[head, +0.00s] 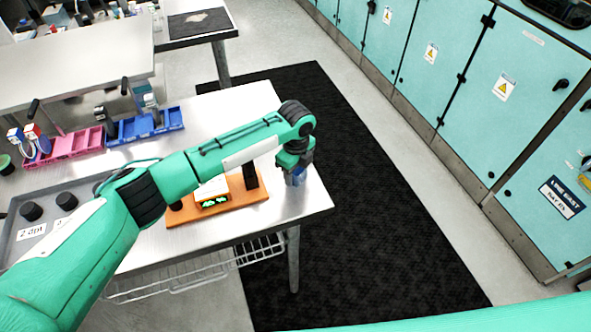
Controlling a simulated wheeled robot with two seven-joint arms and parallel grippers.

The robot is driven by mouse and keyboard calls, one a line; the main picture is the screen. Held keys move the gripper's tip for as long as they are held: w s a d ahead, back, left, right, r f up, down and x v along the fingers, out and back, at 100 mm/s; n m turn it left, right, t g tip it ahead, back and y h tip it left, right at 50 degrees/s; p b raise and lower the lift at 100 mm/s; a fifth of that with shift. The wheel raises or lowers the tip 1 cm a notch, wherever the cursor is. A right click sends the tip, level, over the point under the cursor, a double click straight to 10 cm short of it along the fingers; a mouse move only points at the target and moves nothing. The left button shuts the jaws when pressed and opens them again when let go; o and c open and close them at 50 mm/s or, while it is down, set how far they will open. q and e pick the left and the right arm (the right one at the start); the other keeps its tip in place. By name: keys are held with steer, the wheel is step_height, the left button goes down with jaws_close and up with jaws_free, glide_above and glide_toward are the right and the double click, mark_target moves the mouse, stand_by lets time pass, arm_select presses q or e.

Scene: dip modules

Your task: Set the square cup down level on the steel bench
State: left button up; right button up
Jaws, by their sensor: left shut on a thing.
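The square cup (298,179) is a small blue shape under my left gripper (295,170), near the right end of the steel bench (298,207). My left gripper points down and is shut on the cup, and its wrist hides most of it. I cannot tell whether the cup touches the bench top or hangs just above it, or whether it is level. My right gripper is out of view.
A grey tray (75,185), pink bin (75,145) and blue bin (173,118) stand farther left. Bare steel surrounds the bench's right corner.

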arm_select(q)
steer(key=shift+f, duration=0.1)
steer(key=o, duration=1)
step_height(320, 180, up, 14)
steer(key=b, duration=0.3)
steer(key=shift+f, duration=0.1)
